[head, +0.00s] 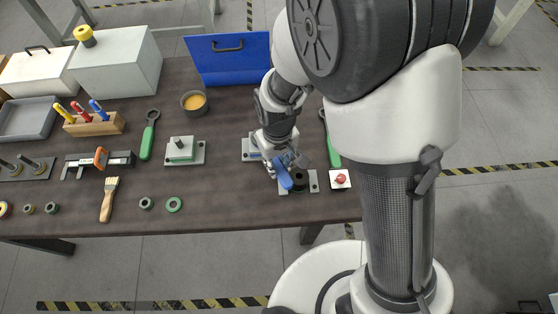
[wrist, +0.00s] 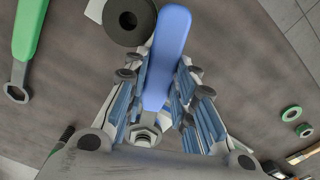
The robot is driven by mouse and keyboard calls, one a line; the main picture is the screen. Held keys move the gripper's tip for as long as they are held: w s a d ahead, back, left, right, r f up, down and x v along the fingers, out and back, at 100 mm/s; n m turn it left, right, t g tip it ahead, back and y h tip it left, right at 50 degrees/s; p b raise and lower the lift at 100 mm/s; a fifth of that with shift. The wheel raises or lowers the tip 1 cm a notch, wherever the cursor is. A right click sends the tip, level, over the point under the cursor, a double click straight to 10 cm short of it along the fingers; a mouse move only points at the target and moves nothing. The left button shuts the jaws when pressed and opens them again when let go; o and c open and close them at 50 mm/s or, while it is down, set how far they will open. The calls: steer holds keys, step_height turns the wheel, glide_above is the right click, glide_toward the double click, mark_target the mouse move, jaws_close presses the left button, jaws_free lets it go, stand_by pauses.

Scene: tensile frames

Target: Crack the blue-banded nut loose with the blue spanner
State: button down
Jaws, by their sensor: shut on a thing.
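The blue spanner's handle (head: 284,174) sticks out toward the table's front edge from under my gripper (head: 279,160). In the wrist view the blue handle (wrist: 168,50) lies between the two fingers of my gripper (wrist: 160,85), which is shut on it. A silver hex shape (wrist: 145,136), perhaps the nut, shows at the handle's lower end. Its blue band cannot be made out, nor can how the spanner's head sits on it. A pale fixture plate (head: 248,150) is partly hidden behind my gripper.
A black cylinder (head: 300,179) on a plate stands close beside the blue handle; it also shows in the wrist view (wrist: 130,18). A red button box (head: 340,180) is to the right. A green spanner (head: 333,150) lies behind it.

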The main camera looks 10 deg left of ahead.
steer(key=shift+r+p, duration=3.25)
steer(key=shift+r, duration=0.85)
